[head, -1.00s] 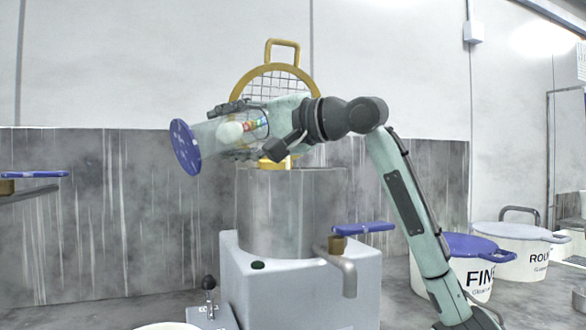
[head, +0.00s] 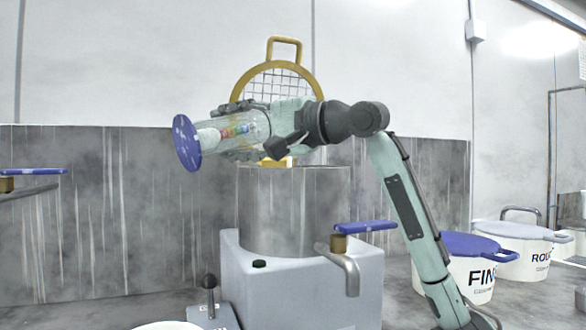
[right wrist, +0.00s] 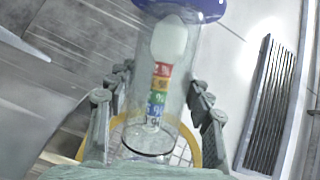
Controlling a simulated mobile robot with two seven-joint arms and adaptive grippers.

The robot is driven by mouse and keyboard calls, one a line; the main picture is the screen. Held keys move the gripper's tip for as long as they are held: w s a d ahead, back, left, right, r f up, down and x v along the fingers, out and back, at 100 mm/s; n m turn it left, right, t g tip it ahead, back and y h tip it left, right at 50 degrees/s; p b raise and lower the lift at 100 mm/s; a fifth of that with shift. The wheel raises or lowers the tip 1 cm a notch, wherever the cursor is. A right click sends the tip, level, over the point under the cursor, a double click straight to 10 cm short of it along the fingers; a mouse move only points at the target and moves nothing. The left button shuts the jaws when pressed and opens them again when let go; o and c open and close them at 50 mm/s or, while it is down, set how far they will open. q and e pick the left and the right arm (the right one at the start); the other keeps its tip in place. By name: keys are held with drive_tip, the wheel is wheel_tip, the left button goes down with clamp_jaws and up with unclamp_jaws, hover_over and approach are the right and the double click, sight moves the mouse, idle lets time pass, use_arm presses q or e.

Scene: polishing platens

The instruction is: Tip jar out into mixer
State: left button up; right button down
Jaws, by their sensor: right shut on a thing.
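My right gripper (head: 235,132) is shut on a clear jar (head: 262,124) and holds it on its side, above the mixer's steel drum (head: 290,215). The jar's blue end disc (head: 186,142) points left, out past the drum's left side. A white rounded piece with coloured bands (head: 209,136) shows inside. In the right wrist view the jar (right wrist: 140,85) lies between the fingers, its blue end (right wrist: 190,8) at the top. The drum's inside is hidden. My left gripper is not in view.
A yellow-rimmed mesh guard (head: 276,72) stands upright behind the drum. A blue-handled tap (head: 362,228) projects at the drum's front right. Lidded white tubs (head: 472,278) stand at the right. A lever (head: 209,283) stands at the front left.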

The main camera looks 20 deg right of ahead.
drive_tip(key=shift+d+r, duration=0.2)
drive_tip(key=shift+r, duration=0.05)
drive_tip(key=shift+s+a, duration=0.15)
drive_tip(key=shift+s, duration=0.15)
drive_tip(key=shift+w, duration=0.3)
drive_tip(key=shift+d, duration=0.2)
drive_tip(key=shift+s+a, duration=0.15)
drive_tip(key=shift+s, duration=0.1)
drive_tip(key=shift+w+m, duration=0.25)
drive_tip(key=shift+m, duration=0.05)
drive_tip(key=shift+s+d+r, duration=0.1)
drive_tip(key=shift+s+d, duration=0.1)
drive_tip(key=shift+w+a, duration=0.1)
drive_tip(key=shift+w, duration=0.05)
drive_tip(key=shift+d, duration=0.25)
drive_tip(key=shift+a, duration=0.2)
drive_tip(key=shift+d, duration=0.15)
drive_tip(key=shift+m, duration=0.3)
